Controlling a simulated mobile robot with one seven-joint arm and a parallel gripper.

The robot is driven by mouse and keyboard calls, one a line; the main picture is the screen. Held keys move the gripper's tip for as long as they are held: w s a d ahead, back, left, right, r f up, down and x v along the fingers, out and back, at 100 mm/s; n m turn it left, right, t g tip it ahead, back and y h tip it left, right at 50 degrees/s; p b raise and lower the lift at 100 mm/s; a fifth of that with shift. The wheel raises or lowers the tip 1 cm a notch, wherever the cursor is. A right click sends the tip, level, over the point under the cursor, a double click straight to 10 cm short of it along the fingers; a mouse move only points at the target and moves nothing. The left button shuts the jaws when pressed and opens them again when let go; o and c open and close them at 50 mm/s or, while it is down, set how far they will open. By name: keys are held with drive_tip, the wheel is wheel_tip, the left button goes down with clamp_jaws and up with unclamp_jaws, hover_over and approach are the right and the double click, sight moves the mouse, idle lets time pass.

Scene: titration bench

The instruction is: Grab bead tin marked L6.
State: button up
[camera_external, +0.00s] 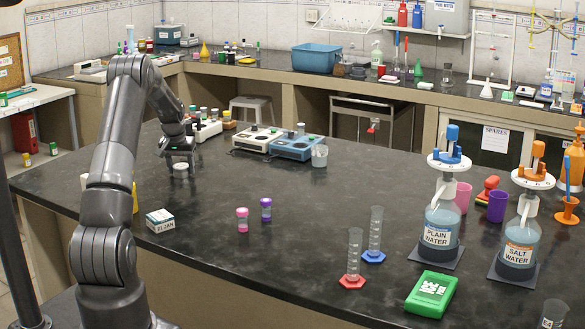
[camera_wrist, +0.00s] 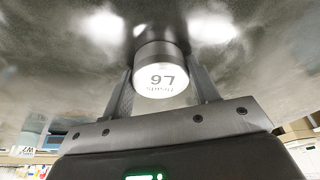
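A small white-topped tin (camera_external: 181,170) stands on the dark bench at the left, just under my gripper (camera_external: 181,161). In the wrist view the tin (camera_wrist: 161,80) shows its pale lid with upside-down print that reads "beads L6", above a greyish side. My gripper (camera_wrist: 161,85) is open, one finger to each side of the tin. The fingers look wider apart than the tin in the external view. Whether either fingertip touches it is hard to tell.
A small box marked 21 JAN (camera_external: 160,221) and a yellow bottle (camera_external: 135,198) stand nearer the front. Bench to the right of the tin is clear.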

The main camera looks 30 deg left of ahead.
drive_tip(key=c, duration=0.5)
drive_tip(key=shift+r, duration=0.15)
